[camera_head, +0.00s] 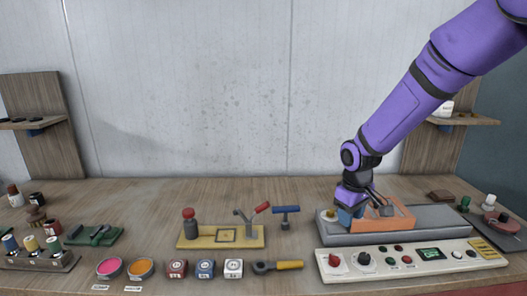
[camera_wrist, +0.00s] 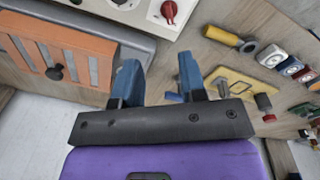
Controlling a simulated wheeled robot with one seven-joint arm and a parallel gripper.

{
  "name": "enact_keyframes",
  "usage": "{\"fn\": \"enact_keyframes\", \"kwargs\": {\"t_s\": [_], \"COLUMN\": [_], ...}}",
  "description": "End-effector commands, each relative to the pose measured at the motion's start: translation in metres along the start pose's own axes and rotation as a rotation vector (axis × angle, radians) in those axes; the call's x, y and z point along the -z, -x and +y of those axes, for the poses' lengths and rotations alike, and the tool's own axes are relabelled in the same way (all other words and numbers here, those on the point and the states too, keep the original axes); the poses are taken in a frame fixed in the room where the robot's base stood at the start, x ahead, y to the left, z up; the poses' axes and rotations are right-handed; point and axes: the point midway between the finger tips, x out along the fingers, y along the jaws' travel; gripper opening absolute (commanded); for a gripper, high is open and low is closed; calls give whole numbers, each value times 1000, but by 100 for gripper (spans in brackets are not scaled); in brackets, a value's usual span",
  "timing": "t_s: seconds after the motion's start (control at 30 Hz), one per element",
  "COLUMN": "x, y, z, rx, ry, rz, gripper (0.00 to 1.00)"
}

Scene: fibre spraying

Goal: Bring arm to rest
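My purple arm reaches in from the upper right in the head view. My gripper (camera_head: 348,216) hangs low in front of the orange slotted cover (camera_head: 392,211), at the left part of the long grey machine (camera_head: 440,224). In the wrist view my gripper (camera_wrist: 160,78) shows two blue fingers spread apart with nothing between them. The orange slotted cover with its dark knob is to the left of the fingers there (camera_wrist: 80,42). The head view does not show clearly whether the fingers touch the machine.
A white control panel (camera_head: 410,262) with knobs lies in front of the machine. A yellow plate (camera_head: 205,241) with a toggle clamp, a blue-headed tool (camera_head: 286,214) and a yellow-handled wrench (camera_head: 288,265) lie to the left. Shelves stand at both sides. The bench's back middle is clear.

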Motion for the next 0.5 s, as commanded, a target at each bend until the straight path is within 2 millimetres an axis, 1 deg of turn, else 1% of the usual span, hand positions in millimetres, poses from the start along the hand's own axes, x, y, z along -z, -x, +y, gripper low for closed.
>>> {"fn": "enact_keyframes", "kwargs": {"t_s": [0.03, 0.2, 0.37, 0.5], "x": [-8, -35, -65, -93], "y": [19, 68, 110, 142], "z": [0, -1, -7, -15], "rx": [-20, -65, -98, -117], "ry": [-20, -97, -172, -237], "rz": [14, 51, 91, 132], "gripper": [38, 38, 38, 38]}}
